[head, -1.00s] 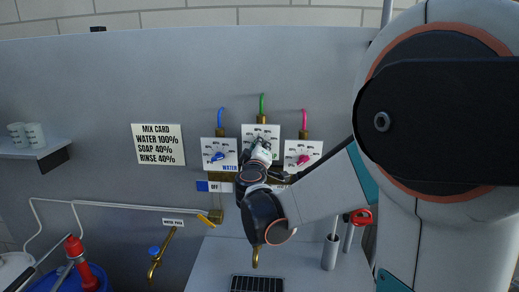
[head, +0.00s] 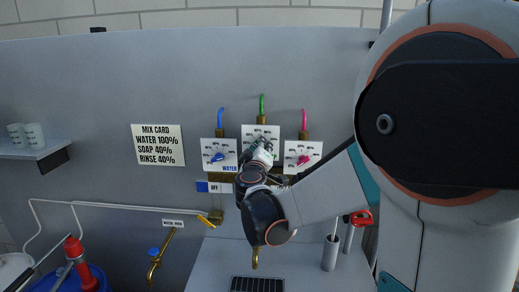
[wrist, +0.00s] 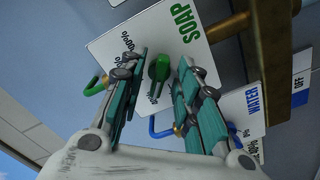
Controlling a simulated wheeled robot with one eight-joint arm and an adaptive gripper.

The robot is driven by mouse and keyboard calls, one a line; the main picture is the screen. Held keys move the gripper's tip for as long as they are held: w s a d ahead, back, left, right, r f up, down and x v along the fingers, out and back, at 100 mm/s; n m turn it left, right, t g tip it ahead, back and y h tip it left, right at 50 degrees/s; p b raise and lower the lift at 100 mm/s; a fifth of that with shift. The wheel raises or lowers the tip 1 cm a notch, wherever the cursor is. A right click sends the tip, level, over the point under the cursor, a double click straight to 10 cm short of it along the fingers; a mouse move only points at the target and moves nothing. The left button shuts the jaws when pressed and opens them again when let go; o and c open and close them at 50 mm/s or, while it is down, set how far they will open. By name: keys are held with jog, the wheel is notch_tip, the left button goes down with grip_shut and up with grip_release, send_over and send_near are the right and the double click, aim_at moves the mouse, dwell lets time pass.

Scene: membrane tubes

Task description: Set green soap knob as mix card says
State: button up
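The mix card (head: 157,145) reads water 100%, soap 40%, rinse 40%. The soap panel (wrist: 123,42) is white with percent marks and the word SOAP; it also shows in the head view (head: 250,131). The green soap knob (wrist: 160,71) sits on it, its narrow end toward the bottom of the wrist picture. The finger hides some marks, so I cannot tell its exact setting. My gripper (wrist: 162,64) is open, with a teal-padded finger on each side of the knob and visible gaps. In the head view my gripper (head: 262,149) covers the knob.
The water panel with its blue knob (head: 217,157) is close on the left, and the rinse panel with its pink knob (head: 304,160) is close on the right. An OFF sign (head: 214,188) is below. A brass tap (head: 160,255) stands lower left.

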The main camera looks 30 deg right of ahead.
jog(key=v, duration=1.2)
jog(key=s+a+f+m+g+y+b, duration=0.2)
jog(key=s+a+f+g+y+b, duration=0.15)
jog(key=s+f, duration=0.5)
jog(key=s+a+f+m+g+y+b, duration=0.1)
jog(key=s+a+f+g+y+b, duration=0.2)
jog(key=s+f, duration=0.5)
jog(key=s+a+f+g+y+b, duration=0.1)
jog(key=s+a+f+y+b, duration=0.2)
jog(key=s+a+f, duration=0.1)
jog(key=shift+s+a+f, duration=0.3)
jog(key=shift+a+f, duration=0.5)
jog(key=shift+a, duration=0.4)
jog(key=shift+y, duration=0.25)
